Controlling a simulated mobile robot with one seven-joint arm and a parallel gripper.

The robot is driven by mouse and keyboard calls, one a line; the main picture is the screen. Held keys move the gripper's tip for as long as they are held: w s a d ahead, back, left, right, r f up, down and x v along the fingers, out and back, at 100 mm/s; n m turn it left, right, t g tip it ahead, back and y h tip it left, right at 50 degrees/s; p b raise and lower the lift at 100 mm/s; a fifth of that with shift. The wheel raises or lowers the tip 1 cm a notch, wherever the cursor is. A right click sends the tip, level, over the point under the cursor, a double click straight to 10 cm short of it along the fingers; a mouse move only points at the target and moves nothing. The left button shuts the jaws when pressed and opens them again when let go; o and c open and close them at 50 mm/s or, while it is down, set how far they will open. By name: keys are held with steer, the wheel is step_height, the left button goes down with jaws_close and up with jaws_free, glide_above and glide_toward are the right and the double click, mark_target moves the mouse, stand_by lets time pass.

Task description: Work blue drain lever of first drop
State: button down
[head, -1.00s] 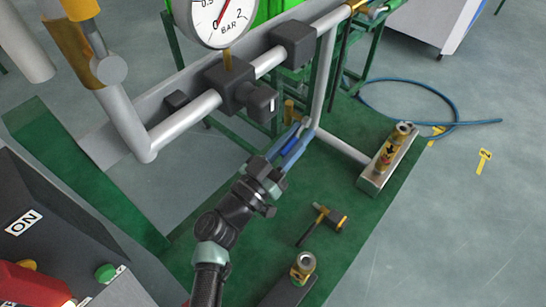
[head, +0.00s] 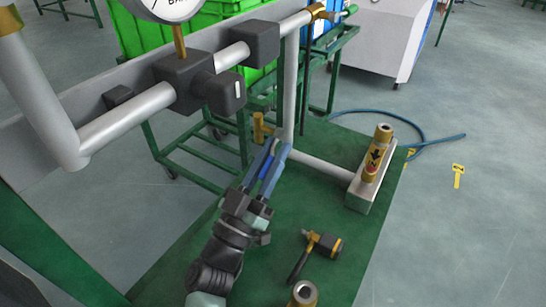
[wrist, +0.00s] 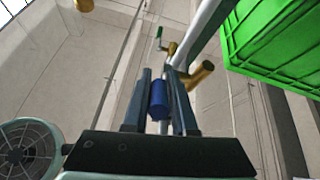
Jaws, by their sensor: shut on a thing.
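The blue drain lever (wrist: 158,100) shows in the wrist view between the two fingers, close to the palm side. In the head view the lever (head: 267,168) is a small blue strip between the fingers, at the low end of the grey pipe. My gripper (head: 276,150) is shut on it, reaching in from below. The fingers also show in the wrist view (wrist: 160,88). A brass fitting (head: 259,128) sits just beyond the fingertips, and shows in the wrist view (wrist: 201,74) to their right. The lever's pivot is mostly hidden by the fingers.
A grey pipe (head: 292,90) stands just behind the fingertips.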

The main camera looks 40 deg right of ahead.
steer(key=shift+s+d, duration=0.15)
steer(key=shift+s, duration=0.05)
steer(key=c, duration=0.8)
jaws_free()
steer(key=shift+o, duration=0.2)
steer(key=shift+w, duration=0.1)
steer(key=shift+a+f, duration=0.1)
steer(key=shift+a, duration=0.3)
steer(key=s+a+p, duration=0.3)
steer(key=s+a, duration=0.1)
steer(key=a, duration=0.7)
steer(key=shift+s+a+f, duration=0.15)
steer(key=shift+s+a, duration=0.1)
steer(key=shift+a, duration=0.05)
